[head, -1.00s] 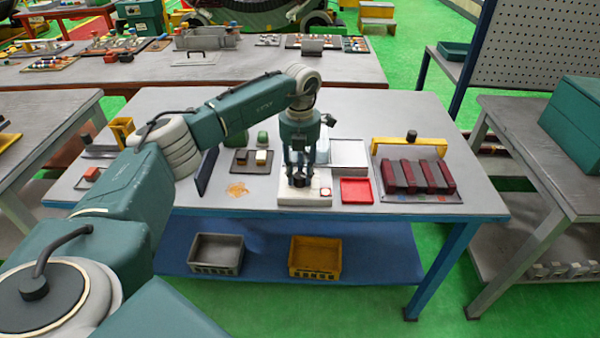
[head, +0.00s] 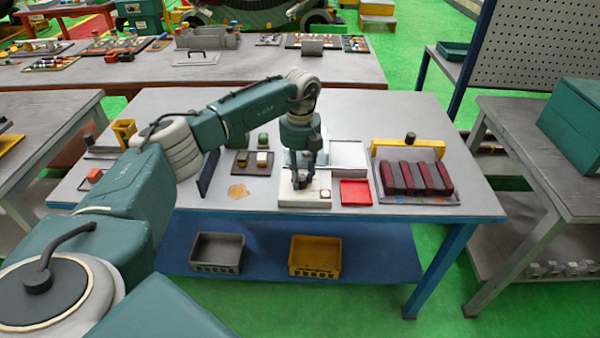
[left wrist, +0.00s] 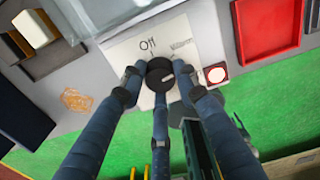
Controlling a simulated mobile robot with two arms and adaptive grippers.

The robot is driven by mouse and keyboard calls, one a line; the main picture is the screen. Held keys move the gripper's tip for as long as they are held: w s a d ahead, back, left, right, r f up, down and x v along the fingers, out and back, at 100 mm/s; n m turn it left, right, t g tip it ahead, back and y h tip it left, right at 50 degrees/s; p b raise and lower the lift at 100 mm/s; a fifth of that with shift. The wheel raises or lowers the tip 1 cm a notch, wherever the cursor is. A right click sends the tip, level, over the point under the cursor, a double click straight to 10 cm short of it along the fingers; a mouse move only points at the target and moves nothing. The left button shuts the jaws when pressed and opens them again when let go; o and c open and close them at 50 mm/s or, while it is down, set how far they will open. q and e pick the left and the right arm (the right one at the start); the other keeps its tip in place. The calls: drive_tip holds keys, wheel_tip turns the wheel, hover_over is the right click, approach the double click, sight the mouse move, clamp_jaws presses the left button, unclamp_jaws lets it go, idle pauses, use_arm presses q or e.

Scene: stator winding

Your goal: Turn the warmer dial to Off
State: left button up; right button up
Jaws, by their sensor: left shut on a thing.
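The warmer is a flat white box (head: 312,201) near the front edge of the middle table. Its dial (left wrist: 160,70) is a round black knob in the left wrist view. The label "Off" is printed above and left of the dial, and a label that looks like "Warm" is to its right. A pale pointer mark shows on the knob's lower right, but I cannot tell which label it lines up with. My left gripper (head: 300,183) comes down from above, its fingers (left wrist: 160,82) shut around the dial. The fingers hide part of the knob's rim. My right gripper is out of view.
A red tray (head: 356,192) is beside the warmer, and a rack with dark red bars (head: 432,178) stands further right. A dark tray with small blocks (head: 241,168) is to the left.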

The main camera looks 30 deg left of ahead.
sight(301, 177)
use_arm(q)
drive_tip(key=n+p, duration=0.1)
drive_tip(key=n, duration=0.3)
drive_tip(key=shift+r+n, duration=0.15)
drive_tip(key=shift+n, duration=0.15)
drive_tip(key=n+p, duration=0.1)
drive_tip(key=n, duration=0.2)
drive_tip(key=shift+n+p, duration=0.3)
drive_tip(key=shift+p, duration=0.1)
drive_tip(key=n+p, duration=0.1)
drive_tip(key=n, duration=0.3)
drive_tip(key=shift+w+p, duration=0.1)
drive_tip(key=shift+p, duration=0.3)
drive_tip(key=shift+n+p, duration=0.75)
drive_tip(key=shift+n, duration=1.45)
drive_tip(key=o, duration=1.2)
drive_tip(key=shift+c, duration=0.2)
wheel_tip(301, 177, up, 12)
